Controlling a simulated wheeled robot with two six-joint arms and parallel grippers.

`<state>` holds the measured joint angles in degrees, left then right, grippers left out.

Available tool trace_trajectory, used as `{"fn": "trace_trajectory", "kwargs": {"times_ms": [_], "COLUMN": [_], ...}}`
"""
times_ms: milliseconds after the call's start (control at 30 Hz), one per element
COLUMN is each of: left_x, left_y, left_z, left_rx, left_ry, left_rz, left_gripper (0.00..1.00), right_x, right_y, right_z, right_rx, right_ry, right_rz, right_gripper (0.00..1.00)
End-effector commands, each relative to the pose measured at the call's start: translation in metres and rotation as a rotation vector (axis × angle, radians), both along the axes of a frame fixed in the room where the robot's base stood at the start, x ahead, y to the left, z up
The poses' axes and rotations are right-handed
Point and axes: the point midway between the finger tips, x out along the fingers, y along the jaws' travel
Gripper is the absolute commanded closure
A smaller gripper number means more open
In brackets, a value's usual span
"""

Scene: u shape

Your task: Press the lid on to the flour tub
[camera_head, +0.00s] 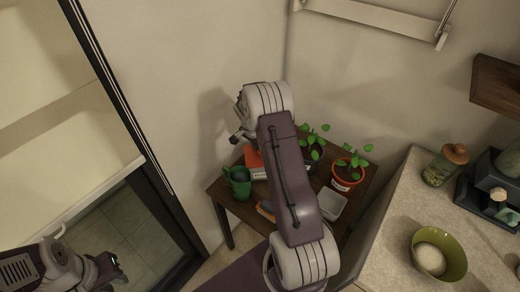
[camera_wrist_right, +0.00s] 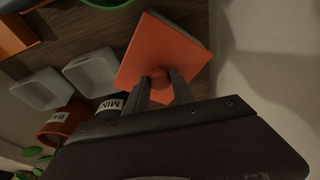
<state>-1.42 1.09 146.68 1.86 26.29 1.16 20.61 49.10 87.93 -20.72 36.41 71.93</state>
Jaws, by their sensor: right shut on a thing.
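My right gripper (camera_wrist_right: 160,88) is shut on the round knob of a square orange lid (camera_wrist_right: 150,45). The lid also shows in the head view (camera_head: 252,157), just above a white tub with dark lettering (camera_head: 259,174), which I take to be the flour tub. A grey-green edge shows past the lid in the wrist view. I cannot tell whether the lid is seated or only resting there. In the head view my right arm hides part of this area. My left gripper (camera_head: 112,271) is low at the left, away from the table; its finger opening is unclear.
The dark wooden table (camera_head: 222,188) holds a green mug-like vessel (camera_head: 239,183), potted plants including a basil pot (camera_head: 346,175), and an open white tub (camera_head: 331,204). An orange object (camera_head: 265,210) lies near the front. A counter with a green bowl (camera_head: 438,256) stands right; walls close behind.

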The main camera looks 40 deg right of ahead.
Motion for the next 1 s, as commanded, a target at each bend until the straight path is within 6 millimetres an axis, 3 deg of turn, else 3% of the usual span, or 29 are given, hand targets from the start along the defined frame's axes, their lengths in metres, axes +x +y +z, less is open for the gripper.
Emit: {"fn": "trace_trajectory", "kwargs": {"times_ms": [367,400,467,700,733,800,1000], "left_x": [0.0000,0.0000,0.0000,0.0000,0.0000,0.0000,0.0000], "left_y": [0.0000,0.0000,0.0000,0.0000,0.0000,0.0000,0.0000], "left_z": [-0.0012,-0.0012,-0.0012,-0.0012,-0.0012,-0.0012,-0.0012], "left_rx": [0.000,0.000,0.000,0.000,0.000,0.000,0.000], "left_ry": [0.000,0.000,0.000,0.000,0.000,0.000,0.000], "left_rz": [0.000,0.000,0.000,0.000,0.000,0.000,0.000], "left_gripper": [0.76,0.76,0.76,0.76,0.76,0.76,0.76], "right_x": [0.0002,0.0002,0.0002,0.0002,0.0001,0.0001,0.0001], "right_y": [-0.0001,-0.0001,-0.0001,-0.0001,0.0000,0.0000,0.0000], "right_z": [-0.0001,-0.0001,-0.0001,-0.0001,-0.0002,-0.0002,-0.0002], "right_rx": [0.000,0.000,0.000,0.000,0.000,0.000,0.000], "right_ry": [-0.001,-0.001,-0.001,-0.001,0.000,0.000,0.000], "right_rz": [0.000,0.000,0.000,0.000,0.000,0.000,0.000], "right_gripper": [1.00,0.65,0.48,0.45,0.42,0.23,0.23]}}
